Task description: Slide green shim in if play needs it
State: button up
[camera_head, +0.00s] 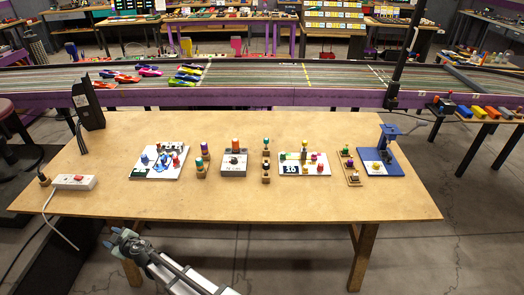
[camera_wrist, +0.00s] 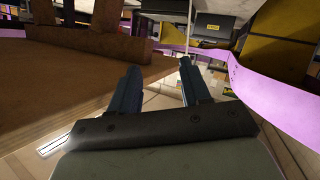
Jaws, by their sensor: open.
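My gripper (camera_head: 115,238) is open and empty in front of the table's near edge, at lower left in the head view. In the wrist view its two dark blue fingers (camera_wrist: 159,66) stand apart with nothing between them. On the table, a white board (camera_head: 165,173) at left carries blue and red pieces and a dark green patch. A second white board (camera_head: 315,169) at right carries several coloured knobs. A grey block (camera_head: 234,170) with an orange top stands between them. I cannot tell which small piece is the green shim, nor see any play.
The wooden table (camera_head: 220,205) has a clear front strip. Small coloured-knob pieces (camera_head: 201,165) stand between the boards. A blue stand (camera_head: 391,155) is at right. A power strip (camera_head: 74,182) and black upright device (camera_head: 88,105) are at left. A racetrack with toy cars (camera_head: 188,75) runs behind.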

jog(key=w+a+r+m+t, duration=0.1)
jog(key=w+a+r, duration=0.1)
jog(key=r, duration=0.1)
jog(key=w+a+r+m+t, duration=0.1)
jog(key=w+a+r, duration=0.1)
jog(key=w+r, duration=0.1)
jog(key=w+a+r+m+t+h, duration=0.1)
jog(key=w+a+r, duration=0.1)
jog(key=r, duration=0.3)
jog(key=shift+w+a+r+t, duration=0.15)
jog(key=shift+a+t, duration=0.25)
jog(key=shift+a, duration=0.1)
jog(key=w+d+r+m+t+h, duration=0.2)
jog(key=w+d+r+m+h, duration=0.15)
jog(key=w, duration=0.45)
jog(key=w+d+r+m+g+h, duration=0.15)
jog(key=w+d+m+h, duration=0.35)
jog(key=w+d, duration=0.65)
jog(key=w+d+r+m+g+h, duration=0.15)
jog(key=w+d+m+h, duration=0.25)
jog(key=w+d+m, duration=0.7)
notch_tip(320, 180, up, 5)
jog(key=m+g, duration=0.9)
send_over(283, 153)
jog(key=shift+y, duration=0.45)
notch_tip(283, 153, down, 13)
jog(key=shift+w+r, duration=0.1)
